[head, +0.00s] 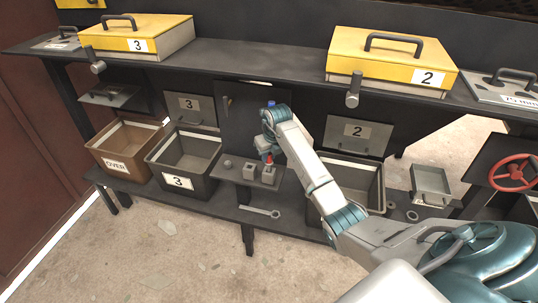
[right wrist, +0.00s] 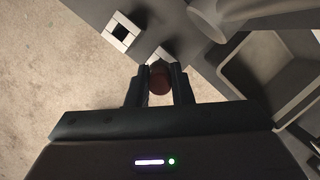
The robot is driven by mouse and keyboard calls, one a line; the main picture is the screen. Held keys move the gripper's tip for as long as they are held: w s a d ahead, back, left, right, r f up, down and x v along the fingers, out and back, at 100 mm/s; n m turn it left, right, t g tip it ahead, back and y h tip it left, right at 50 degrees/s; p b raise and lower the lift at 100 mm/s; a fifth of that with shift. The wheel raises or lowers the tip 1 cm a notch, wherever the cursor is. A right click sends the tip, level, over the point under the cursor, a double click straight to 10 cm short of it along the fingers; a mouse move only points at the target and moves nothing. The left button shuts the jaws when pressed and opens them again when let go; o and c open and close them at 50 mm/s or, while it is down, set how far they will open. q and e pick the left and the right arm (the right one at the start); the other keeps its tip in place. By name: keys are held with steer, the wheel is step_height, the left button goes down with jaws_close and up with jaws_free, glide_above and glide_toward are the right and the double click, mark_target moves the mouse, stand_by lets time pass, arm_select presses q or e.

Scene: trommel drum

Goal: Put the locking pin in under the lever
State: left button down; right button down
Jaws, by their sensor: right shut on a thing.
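The locking pin, with a red head (head: 268,158), stands at a small grey block (head: 268,175) on the low shelf. My right gripper (head: 267,152) is above that block and shut on the red head. In the right wrist view the red head (right wrist: 159,80) sits between the two fingers, with part of a grey block (right wrist: 158,57) just beyond it. The pin's shank is hidden, so I cannot tell how deep it sits. Levers with grey cylinder ends hang at the left yellow box (head: 97,67) and the right yellow box (head: 353,97). My left gripper is out of view.
A square-holed block (head: 249,171) and a round knob (head: 228,164) stand left of the pin. A wrench (head: 260,211) lies below. Bin 3 (head: 181,182), the OVEN bin (head: 118,166) and another bin (head: 345,163) flank the spot. The upper shelf (head: 255,58) overhangs behind.

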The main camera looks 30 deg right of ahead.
mark_target(269, 162)
steer(key=shift+f, duration=0.1)
steer(key=shift+f+b, duration=0.55)
steer(key=shift+f, duration=0.2)
steer(key=shift+f, duration=0.3)
steer(key=shift+f+b, duration=0.35)
steer(key=shift+b, duration=0.1)
stand_by(0.3)
steer(key=c, duration=1.2)
jaws_free()
